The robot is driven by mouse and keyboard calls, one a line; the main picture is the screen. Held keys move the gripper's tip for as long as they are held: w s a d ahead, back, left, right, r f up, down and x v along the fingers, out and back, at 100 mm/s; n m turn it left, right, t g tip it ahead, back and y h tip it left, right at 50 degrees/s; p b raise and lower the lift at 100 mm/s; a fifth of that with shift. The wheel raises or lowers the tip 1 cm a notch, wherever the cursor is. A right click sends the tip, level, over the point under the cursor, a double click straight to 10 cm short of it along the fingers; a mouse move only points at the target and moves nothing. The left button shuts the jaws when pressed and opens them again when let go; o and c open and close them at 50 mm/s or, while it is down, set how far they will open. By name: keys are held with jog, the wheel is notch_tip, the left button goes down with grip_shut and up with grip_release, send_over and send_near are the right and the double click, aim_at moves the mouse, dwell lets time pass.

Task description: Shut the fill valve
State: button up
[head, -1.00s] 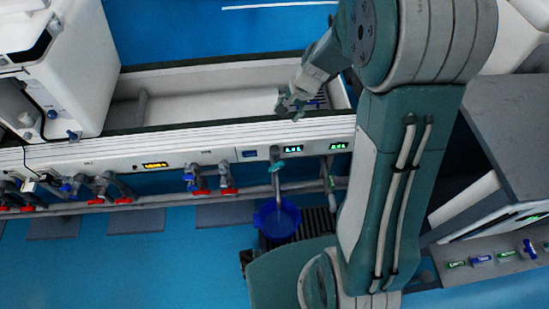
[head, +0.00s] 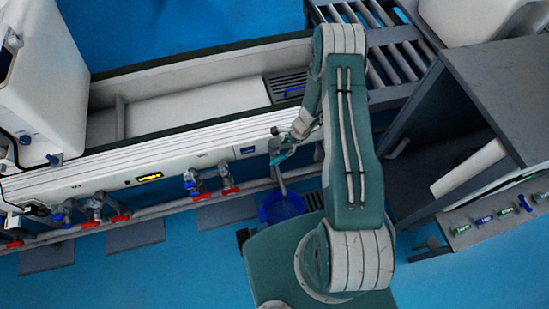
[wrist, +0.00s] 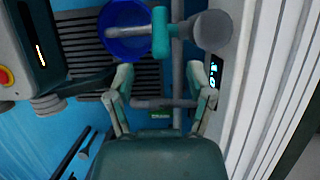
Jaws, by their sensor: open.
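A teal-handled valve (head: 277,157) is on the white front panel, above a grey spout that points down into a blue bucket (head: 282,208). I cannot read a label naming it the fill valve. In the wrist view the teal valve piece (wrist: 175,30) lies just ahead of the fingertips, with a grey rounded end beside it. My gripper (wrist: 160,70) is open, its two fingers apart, with a grey pipe visible between them. In the head view my gripper (head: 292,142) is close to the teal valve and partly covers it; contact cannot be told.
Several red- and blue-handled valves (head: 192,182) line the panel to the left, along a low grey pipe. A white trough (head: 190,100) lies behind the panel. A grey cabinet (head: 500,90) stands at the right.

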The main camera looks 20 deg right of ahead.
aim_at(280, 158)
jog(key=shift+f, duration=0.45)
jog(key=x, duration=0.9)
jog(key=shift+a, duration=0.15)
jog(key=shift+f, duration=0.3)
grip_shut()
